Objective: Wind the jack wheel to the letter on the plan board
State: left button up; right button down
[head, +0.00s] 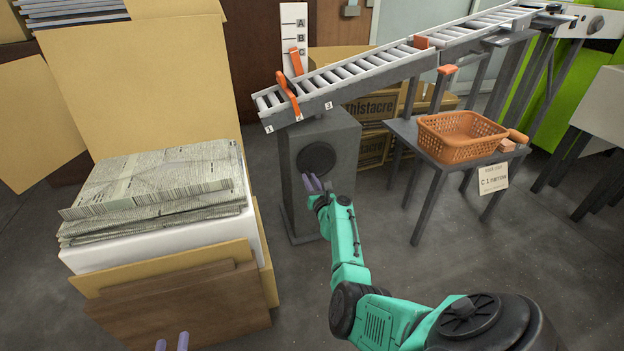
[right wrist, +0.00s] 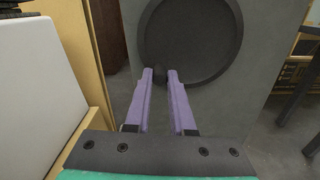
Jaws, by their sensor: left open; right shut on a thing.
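The jack wheel (head: 315,158) is a dark round disc on the face of a grey pedestal (head: 345,140) under the conveyor's low end; it also shows in the right wrist view (right wrist: 195,35). My right gripper (head: 312,183) is shut on the wheel's small dark knob (right wrist: 158,75) at its lower edge. A white scale (head: 293,15) reads A, B, C from the top, with an orange pointer (head: 296,62) beside C. A white card (head: 493,179) on the table front, apparently the plan board, reads "C 1 narrow". My left gripper (head: 172,343) is open and empty at the bottom edge.
The roller conveyor (head: 360,70) slopes up to the right. An orange basket (head: 460,140) stands on a grey table (head: 408,128). Stacked newspaper bundles (head: 150,185) and cardboard fill the left. Floor is clear between pedestal and table.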

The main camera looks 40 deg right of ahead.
aim_at(303, 162)
pick_arm(q)
jog(key=s+f+g+p, duration=0.1)
jog(key=s+f+g, duration=0.2)
jog(key=s+f, duration=0.55)
pick_arm(e)
jog(key=shift+w+a+r+m, duration=0.1)
jog(key=shift+a+r+m, duration=0.3)
jog(key=shift+m, duration=0.4)
jog(key=r+m+p, duration=0.2)
jog(key=m, duration=0.1)
jog(key=shift+w+a+m+p, duration=0.1)
jog(key=shift+a+m+p, duration=0.05)
jog(key=shift+m+p, duration=0.2)
jog(key=r+m+p, duration=0.1)
jog(key=m+p, duration=0.1)
jog(key=shift+m, duration=0.35)
pick_arm(q)
notch_tip(303, 162, up, 6)
jog(key=w+g, duration=0.1)
jog(key=shift+w+r+g+p, duration=0.15)
jog(key=shift+r+g+p, duration=0.1)
jog(key=shift+g+p, duration=0.1)
pick_arm(e)
jog(key=shift+r+m, duration=0.2)
jog(key=shift+m, duration=0.5)
pick_arm(q)
jog(key=shift+d, duration=0.1)
